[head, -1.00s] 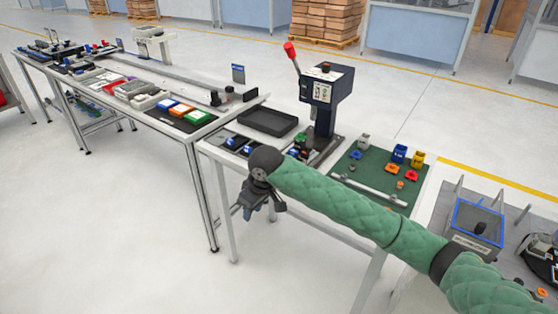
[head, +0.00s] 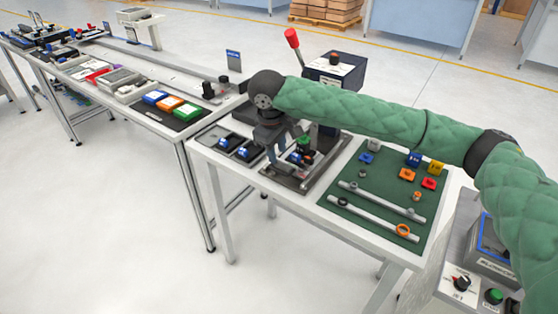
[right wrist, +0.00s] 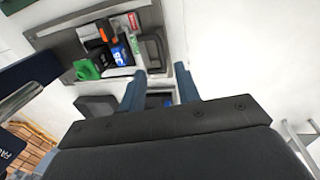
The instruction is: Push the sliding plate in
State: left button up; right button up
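The press (head: 335,70), dark blue with a red-knobbed lever, stands at the back of the near table. At its foot is a grey metal base with the sliding plate (head: 296,178), which carries small green, blue and dark parts. My right gripper (head: 282,160) points down at the left side of this plate and hides part of it. In the right wrist view the plate (right wrist: 72,47) lies beyond the fingertips, with a dark loop-like part at its right end. The right gripper's blue fingers (right wrist: 160,82) are apart with nothing between them. My left gripper is out of view.
Dark bins with blue parts (head: 237,146) lie left of the plate. A green mat (head: 375,195) with rods and small coloured parts lies to its right. Another table with coloured trays (head: 172,105) stands at left. The floor in front is clear.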

aim_at(280, 171)
jog(key=f, duration=0.4)
jog(key=w+f+p, duration=0.1)
jog(key=f, duration=0.2)
jog(key=shift+d, duration=0.35)
grip_shut()
